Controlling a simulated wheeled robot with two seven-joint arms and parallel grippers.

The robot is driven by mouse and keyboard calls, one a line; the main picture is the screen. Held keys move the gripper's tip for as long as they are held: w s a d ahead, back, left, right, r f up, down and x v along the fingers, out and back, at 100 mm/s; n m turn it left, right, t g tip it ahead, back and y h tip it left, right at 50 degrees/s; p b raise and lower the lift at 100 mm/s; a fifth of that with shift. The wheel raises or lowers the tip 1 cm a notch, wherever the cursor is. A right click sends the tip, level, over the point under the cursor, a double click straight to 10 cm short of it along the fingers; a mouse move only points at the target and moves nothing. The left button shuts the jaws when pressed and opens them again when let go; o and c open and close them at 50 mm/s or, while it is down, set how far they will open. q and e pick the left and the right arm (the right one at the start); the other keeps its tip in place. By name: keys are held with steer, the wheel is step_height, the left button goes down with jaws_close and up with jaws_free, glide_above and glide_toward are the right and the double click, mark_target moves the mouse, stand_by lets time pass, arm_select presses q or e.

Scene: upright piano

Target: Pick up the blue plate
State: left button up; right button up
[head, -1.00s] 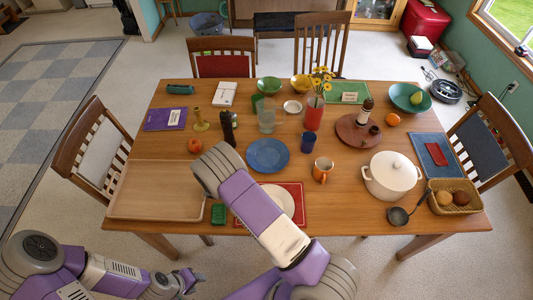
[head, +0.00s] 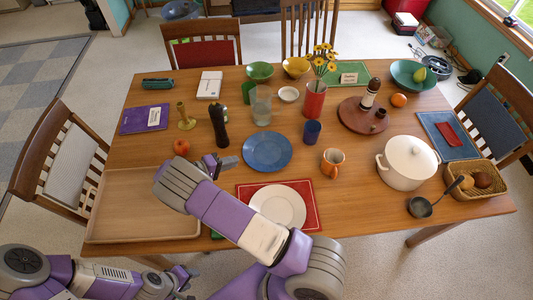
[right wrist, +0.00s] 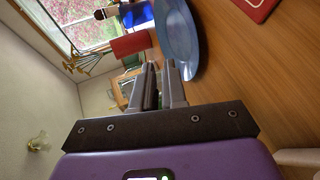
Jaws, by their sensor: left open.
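The blue plate (head: 267,151) lies flat on the wooden table, left of the blue cup. In the right wrist view the blue plate (right wrist: 180,38) is seen edge-on beside the fingers. My right gripper (head: 222,162) is just off the plate's left rim, low over the table, its fingers apart and with nothing seen between them. In the right wrist view the right gripper (right wrist: 158,68) has its fingertips close to the plate's rim; whether they touch is unclear. My left gripper (head: 190,278) is open and empty at the lower left, in front of the table and far from the plate.
A black pepper mill (head: 219,126) and a tomato (head: 181,147) stand near my right gripper. A white plate (head: 278,206) on a red mat is in front of the blue plate. The blue cup (head: 312,131) and orange mug (head: 332,163) are to its right. A wooden tray (head: 140,207) is at left.

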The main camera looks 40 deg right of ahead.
steer(key=b, duration=0.3)
glide_toward(251, 165)
steer(key=shift+d+f, duration=0.4)
steer(key=shift+d, duration=0.15)
steer(key=shift+p+x, duration=0.35)
steer(key=shift+x, duration=3.4)
steer(key=shift+r, duration=0.1)
jaws_close()
steer(key=shift+s, duration=0.1)
